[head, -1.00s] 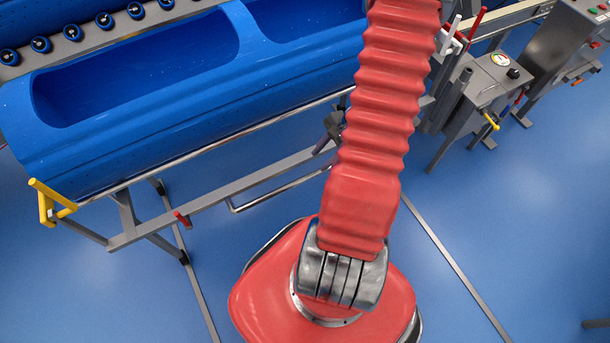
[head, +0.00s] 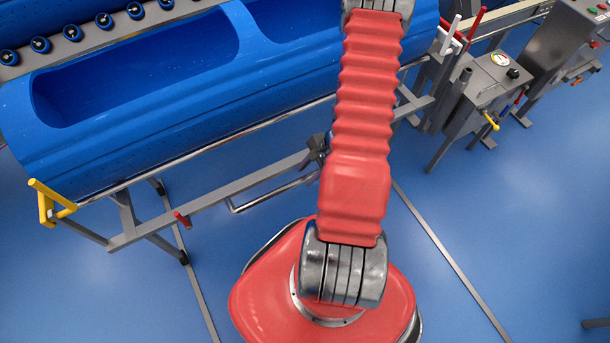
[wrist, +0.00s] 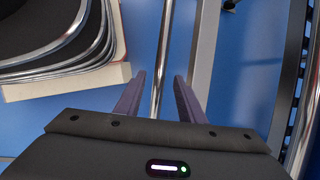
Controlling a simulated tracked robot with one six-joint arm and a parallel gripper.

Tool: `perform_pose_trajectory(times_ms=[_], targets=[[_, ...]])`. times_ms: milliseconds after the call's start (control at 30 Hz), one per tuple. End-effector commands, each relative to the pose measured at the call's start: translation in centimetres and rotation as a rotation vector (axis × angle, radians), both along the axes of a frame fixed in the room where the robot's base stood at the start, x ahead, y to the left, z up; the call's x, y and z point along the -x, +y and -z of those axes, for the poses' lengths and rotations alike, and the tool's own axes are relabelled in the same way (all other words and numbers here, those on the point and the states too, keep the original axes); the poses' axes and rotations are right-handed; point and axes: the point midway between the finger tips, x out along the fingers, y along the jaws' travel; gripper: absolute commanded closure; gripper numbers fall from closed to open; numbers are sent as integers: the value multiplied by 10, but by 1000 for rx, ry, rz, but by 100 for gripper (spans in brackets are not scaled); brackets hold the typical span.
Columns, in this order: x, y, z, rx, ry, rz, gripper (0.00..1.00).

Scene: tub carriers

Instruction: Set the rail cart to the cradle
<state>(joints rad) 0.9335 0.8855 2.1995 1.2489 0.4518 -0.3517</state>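A long blue tub (head: 150,85) with an open hollow lies on a grey frame (head: 230,187) in the head view. A chrome U-shaped bar (head: 262,200) sticks out from the frame's near side. I cannot tell which part is the rail cart and which the cradle. In the wrist view my gripper (wrist: 157,88) is open, its two purple-grey fingers either side of a chrome bar (wrist: 161,50), with a gap on both sides. Whether the bar lies at fingertip depth is unclear. In the head view my red arm mostly hides the gripper; a dark part shows beside it.
A yellow bracket (head: 48,203) stands at the frame's left end, a red lever (head: 181,218) on its lower beam. Grey machinery with a gauge box (head: 497,75) stands to the right.

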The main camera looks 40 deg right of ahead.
Motion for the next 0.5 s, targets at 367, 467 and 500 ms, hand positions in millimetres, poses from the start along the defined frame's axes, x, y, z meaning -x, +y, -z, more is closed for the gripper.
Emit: perform_pose_trajectory(times_ms=[367, 467, 500], targets=[[-7, 8, 23, 0, 1, -1, 64], [-7, 8, 23, 1, 0, -1, 64], [-7, 8, 23, 1, 0, -1, 64]])
